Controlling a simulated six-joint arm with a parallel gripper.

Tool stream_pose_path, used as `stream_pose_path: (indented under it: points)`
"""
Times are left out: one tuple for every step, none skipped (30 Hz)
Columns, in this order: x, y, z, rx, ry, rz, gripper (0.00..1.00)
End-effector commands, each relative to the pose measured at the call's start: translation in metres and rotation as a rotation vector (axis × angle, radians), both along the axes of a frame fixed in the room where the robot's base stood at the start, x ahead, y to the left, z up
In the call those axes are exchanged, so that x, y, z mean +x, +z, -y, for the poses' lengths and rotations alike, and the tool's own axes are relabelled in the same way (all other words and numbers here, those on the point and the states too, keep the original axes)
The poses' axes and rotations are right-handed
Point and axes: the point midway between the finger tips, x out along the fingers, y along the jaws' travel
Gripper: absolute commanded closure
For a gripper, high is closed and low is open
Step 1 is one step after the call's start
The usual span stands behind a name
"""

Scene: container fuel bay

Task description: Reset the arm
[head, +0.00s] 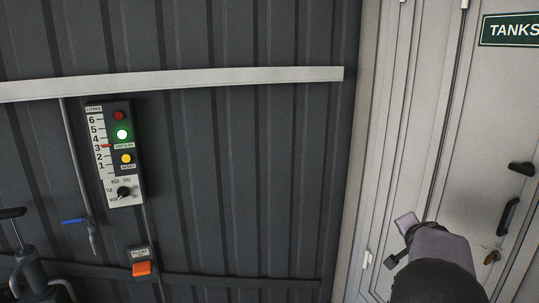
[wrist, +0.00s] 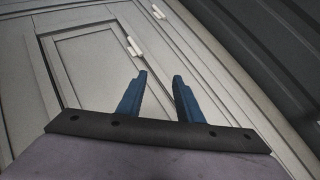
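My gripper (wrist: 160,84) shows in the wrist view as two blue fingers standing apart with nothing between them. It is open and empty. Behind the fingers is a pale grey panelled door or wall. In the head view my arm is at the lower right, in front of the pale door (head: 467,150), and the fingers cannot be made out there.
A control panel (head: 108,178) with a litres scale, a lit green light and a dial hangs on the dark corrugated wall (head: 240,180). Below it are an orange switch (head: 142,268) and a blue-handled tap (head: 74,221). A pump (head: 30,268) stands lower left. Black handles (head: 508,215) project from the door.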

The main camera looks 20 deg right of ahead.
Motion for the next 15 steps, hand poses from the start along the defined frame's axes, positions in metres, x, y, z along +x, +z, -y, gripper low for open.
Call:
stream_pose_path:
  points:
    - [-0.007,-0.026,-0.023,0.041,0.070,-0.081,0.67]
    - [-0.012,-0.041,-0.037,0.064,0.113,-0.129,0.67]
    - [-0.018,-0.059,-0.057,0.094,0.173,-0.191,0.67]
    - [-0.023,-0.072,-0.073,0.118,0.215,-0.236,0.67]
    - [-0.029,-0.083,-0.089,0.139,0.261,-0.281,0.67]
    - [-0.037,-0.098,-0.111,0.168,0.322,-0.342,0.67]
    - [-0.044,-0.108,-0.128,0.189,0.368,-0.386,0.67]
    - [-0.052,-0.118,-0.145,0.209,0.414,-0.430,0.67]
    - [-0.062,-0.129,-0.168,0.235,0.475,-0.489,0.67]
    - [-0.071,-0.137,-0.184,0.254,0.522,-0.534,0.67]
    - [-0.081,-0.143,-0.202,0.271,0.570,-0.578,0.67]
    - [-0.094,-0.151,-0.225,0.291,0.635,-0.639,0.67]
    - [-0.105,-0.156,-0.242,0.305,0.685,-0.685,0.67]
    - [-0.116,-0.160,-0.259,0.315,0.735,-0.732,0.67]
    - [-0.132,-0.165,-0.281,0.326,0.804,-0.796,0.67]
